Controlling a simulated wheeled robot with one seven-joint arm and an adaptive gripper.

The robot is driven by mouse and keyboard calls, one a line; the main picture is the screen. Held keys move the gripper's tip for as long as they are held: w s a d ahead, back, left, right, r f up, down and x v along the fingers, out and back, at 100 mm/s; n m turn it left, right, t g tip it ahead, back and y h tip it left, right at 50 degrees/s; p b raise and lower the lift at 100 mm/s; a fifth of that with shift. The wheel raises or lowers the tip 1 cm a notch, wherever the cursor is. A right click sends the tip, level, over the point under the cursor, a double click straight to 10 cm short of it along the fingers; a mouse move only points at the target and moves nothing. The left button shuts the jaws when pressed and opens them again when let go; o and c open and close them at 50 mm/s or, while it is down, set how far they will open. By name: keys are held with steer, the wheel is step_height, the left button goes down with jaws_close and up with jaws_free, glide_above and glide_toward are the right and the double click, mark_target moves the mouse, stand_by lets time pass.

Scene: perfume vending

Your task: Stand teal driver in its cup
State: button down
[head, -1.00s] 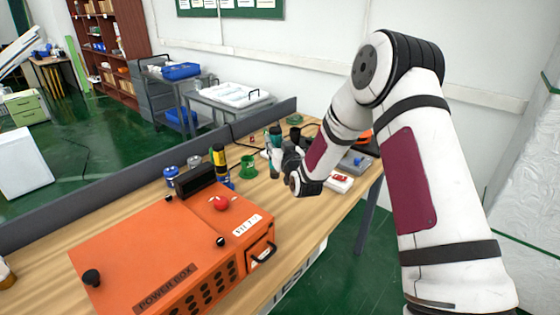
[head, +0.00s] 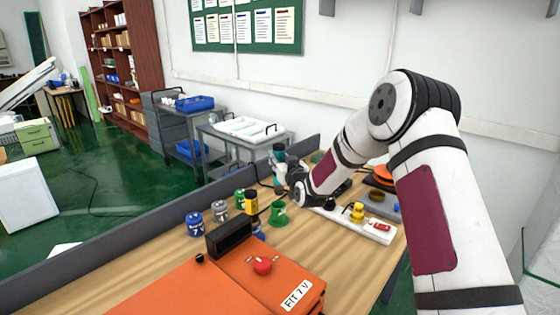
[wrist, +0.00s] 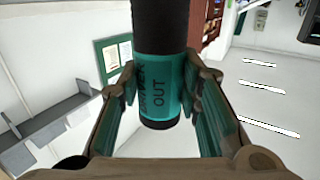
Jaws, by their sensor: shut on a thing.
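My gripper (wrist: 160,100) is shut on this band, one finger on each side, in the wrist view. In the head view, the driver (head: 279,155) looks upright in my gripper (head: 280,172), above the bench. A green cup (head: 278,214) with a flared rim stands on the bench below my gripper in the picture. The driver and the cup are apart. I cannot tell whether this is the driver's own cup.
An orange box (head: 240,285) with a red knob (head: 262,265) fills the near bench. A yellow-and-black bottle (head: 251,203) and blue can (head: 194,224) stand left of the cup. A white power strip (head: 372,230) with a yellow plug (head: 357,212) lies right. A grey barrier (head: 110,248) edges the bench.

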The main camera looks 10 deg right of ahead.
mark_target(280, 189)
steer(key=shift+w+f, duration=0.1)
steer(key=shift+w, duration=0.1)
steer(key=shift+a+f, duration=0.1)
steer(key=shift+f, duration=0.6)
steer(key=shift+f+b, duration=0.5)
steer(key=shift+f, duration=1.1)
steer(key=shift+f+b, duration=0.9)
steer(key=shift+f, duration=1.45)
steer(key=shift+f+b, duration=0.5)
steer(key=shift+f, duration=0.45)
